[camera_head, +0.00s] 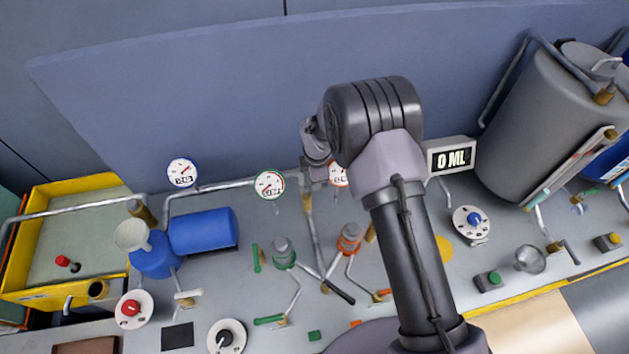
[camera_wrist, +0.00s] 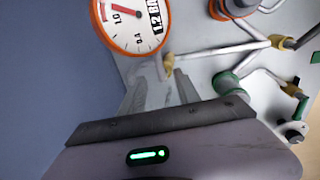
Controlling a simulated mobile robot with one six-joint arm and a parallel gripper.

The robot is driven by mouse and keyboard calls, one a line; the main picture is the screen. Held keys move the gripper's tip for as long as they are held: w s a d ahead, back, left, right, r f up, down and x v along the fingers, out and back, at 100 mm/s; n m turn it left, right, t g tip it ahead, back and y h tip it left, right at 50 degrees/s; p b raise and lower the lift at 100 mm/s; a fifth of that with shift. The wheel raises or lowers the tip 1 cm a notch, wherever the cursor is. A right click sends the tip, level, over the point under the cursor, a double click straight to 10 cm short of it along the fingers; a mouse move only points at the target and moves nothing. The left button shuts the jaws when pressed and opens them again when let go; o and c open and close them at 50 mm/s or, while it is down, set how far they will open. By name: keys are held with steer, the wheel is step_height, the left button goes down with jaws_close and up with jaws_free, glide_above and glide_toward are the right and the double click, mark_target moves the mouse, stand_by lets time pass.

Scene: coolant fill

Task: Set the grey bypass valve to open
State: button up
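A lever with a dark grey grip (camera_head: 340,292) sits on a brass fitting where thin pipes from the green and orange pumps meet. It appears to be the grey bypass valve, though no label is legible. The grip also shows at the right edge of the wrist view (camera_wrist: 308,37), by its brass fitting (camera_wrist: 283,43). My gripper (camera_wrist: 161,72) points toward the bench near an orange-rimmed gauge, well away from that lever. Its two fingers look apart, with nothing clearly between them. In the head view my wrist hides most of the gripper.
Green (camera_head: 284,253) and orange (camera_head: 350,238) pumps stand close to the lever. The orange-rimmed gauge (camera_wrist: 131,24) is near my fingers. A green-handled valve (camera_head: 270,320) and a black-knobbed dial (camera_head: 227,338) lie to the lever's left. My arm covers the bench to its right.

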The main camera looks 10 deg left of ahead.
steer(key=f, duration=0.4)
steer(key=w+f, duration=0.1)
steer(key=f, duration=0.1)
steer(key=shift+w+a+f, duration=0.1)
steer(key=shift+a, duration=0.15)
jaws_close()
